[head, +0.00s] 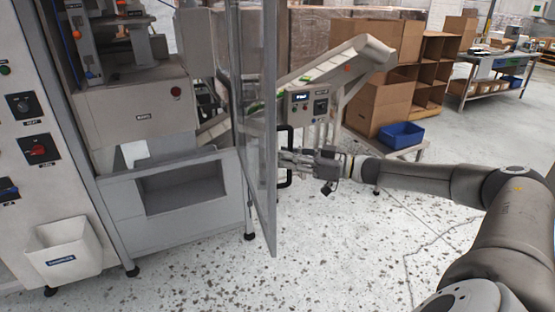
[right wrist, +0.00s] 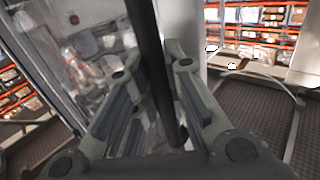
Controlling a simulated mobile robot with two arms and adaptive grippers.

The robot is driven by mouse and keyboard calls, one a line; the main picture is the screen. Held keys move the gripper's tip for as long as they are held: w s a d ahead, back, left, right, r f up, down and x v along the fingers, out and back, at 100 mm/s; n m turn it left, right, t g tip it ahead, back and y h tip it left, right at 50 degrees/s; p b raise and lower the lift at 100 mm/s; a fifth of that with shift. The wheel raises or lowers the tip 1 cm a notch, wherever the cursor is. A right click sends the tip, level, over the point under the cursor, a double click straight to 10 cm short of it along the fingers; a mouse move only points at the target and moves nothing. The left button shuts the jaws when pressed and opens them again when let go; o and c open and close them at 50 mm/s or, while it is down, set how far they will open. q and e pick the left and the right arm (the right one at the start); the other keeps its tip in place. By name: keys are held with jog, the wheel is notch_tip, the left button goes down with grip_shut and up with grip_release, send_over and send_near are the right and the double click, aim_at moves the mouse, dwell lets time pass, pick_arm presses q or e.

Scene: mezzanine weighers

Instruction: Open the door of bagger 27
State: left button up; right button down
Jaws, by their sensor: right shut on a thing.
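The bagger (head: 140,120) stands at the left with its front opening exposed. Its clear, grey-framed door (head: 262,130) is swung out toward me, seen nearly edge-on. The black bar handle (head: 288,142) is on the door's right face. My right gripper (head: 290,160) is at this handle, and its arm comes in from the right. In the right wrist view the handle (right wrist: 150,45) runs between the two fingers (right wrist: 150,105), which are shut on it. The clear panel (right wrist: 90,50) shows behind the handle. My left gripper is not in view. I cannot read a number 27 on the bagger.
A control panel (head: 25,140) with knobs and a white bin (head: 65,248) is at the far left. An inclined conveyor (head: 340,60) stands behind the door. A blue bin (head: 400,135) and cardboard boxes (head: 380,105) are beyond. The speckled floor (head: 340,250) in front is clear.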

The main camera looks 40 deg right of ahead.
jog(key=shift+s+d+f, duration=0.15)
jog(key=c, duration=1.5)
grip_release()
jog(key=shift+o, duration=0.2)
jog(key=shift+s+d, duration=0.1)
jog(key=shift+d, duration=0.05)
jog(key=v, duration=1.2)
